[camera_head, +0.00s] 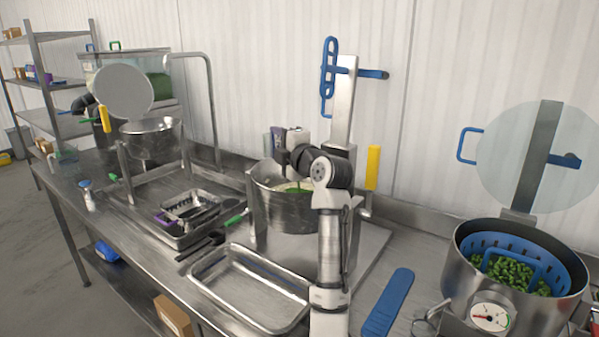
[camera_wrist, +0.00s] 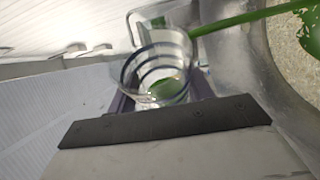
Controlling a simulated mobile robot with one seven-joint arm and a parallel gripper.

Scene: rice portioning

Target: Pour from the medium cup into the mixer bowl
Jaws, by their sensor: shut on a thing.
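My gripper (camera_head: 288,146) is shut on the medium cup (camera_wrist: 155,68), a clear cup with dark blue bands. In the wrist view the cup sits between the fingers, with something green in or behind it; I cannot tell which. In the head view the cup is mostly hidden by my gripper. The mixer bowl (camera_head: 284,214) is a steel bowl at the centre of the bench, with my gripper above its rim. Its metal rim (camera_wrist: 262,75) and pale grainy contents (camera_wrist: 290,50) show at the right of the wrist view, beside the cup. A green utensil (camera_wrist: 245,18) lies across the bowl.
The mixer's steel column (camera_head: 343,105) and yellow handle (camera_head: 373,167) stand behind and right of the bowl. A shallow steel tray (camera_head: 212,281) lies in front. A steel pot (camera_head: 525,308) with a blue basket of green pieces is at the right. A blue paddle (camera_head: 388,302) lies between.

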